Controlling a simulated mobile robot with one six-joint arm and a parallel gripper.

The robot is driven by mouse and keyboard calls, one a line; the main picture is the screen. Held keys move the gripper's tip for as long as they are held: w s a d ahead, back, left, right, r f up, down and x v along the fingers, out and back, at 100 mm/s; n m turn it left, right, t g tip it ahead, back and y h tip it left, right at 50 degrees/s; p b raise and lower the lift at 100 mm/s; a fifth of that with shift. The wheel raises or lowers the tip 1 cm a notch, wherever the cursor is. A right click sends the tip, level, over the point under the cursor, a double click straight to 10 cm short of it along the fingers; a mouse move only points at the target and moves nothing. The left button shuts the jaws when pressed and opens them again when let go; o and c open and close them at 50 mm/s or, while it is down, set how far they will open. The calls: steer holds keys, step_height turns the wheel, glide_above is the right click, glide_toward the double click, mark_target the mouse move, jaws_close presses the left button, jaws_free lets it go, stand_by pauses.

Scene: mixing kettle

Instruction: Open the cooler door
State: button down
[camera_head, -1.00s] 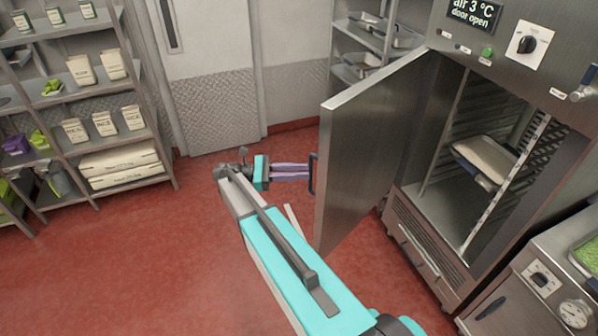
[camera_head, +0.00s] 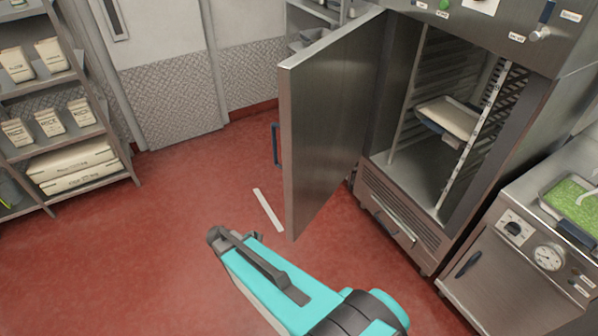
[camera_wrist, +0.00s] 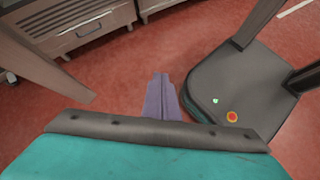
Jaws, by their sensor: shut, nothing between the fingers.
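The cooler door (camera_head: 325,120) is a steel panel that stands swung wide open in the head view. Its bar handle (camera_head: 277,145) is on the far left side of the panel, with nothing holding it. The cooler's cabinet (camera_head: 440,110) is open to view, with a tray (camera_head: 449,118) on its rails. My gripper (camera_wrist: 162,82) shows purple fingers in the wrist view, shut together and empty above the red floor. In the head view my arm is low in front of the door and the fingers are hidden.
A steel unit (camera_head: 520,235) with a gauge and knob stands right of the cooler. Shelving (camera_head: 62,135) with packets is at the left. A white strip (camera_head: 268,210) lies on the floor by the door.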

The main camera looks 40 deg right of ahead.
steer(key=s+a+f+m+y+b, duration=0.5)
steer(key=s+a+f+m+y, duration=0.2)
steer(key=s+a+f, duration=0.7)
steer(key=shift+s+a+f+m, duration=0.3)
steer(key=shift+a+f+m, duration=0.1)
steer(key=shift+a+m, duration=0.1)
steer(key=shift+d, duration=0.2)
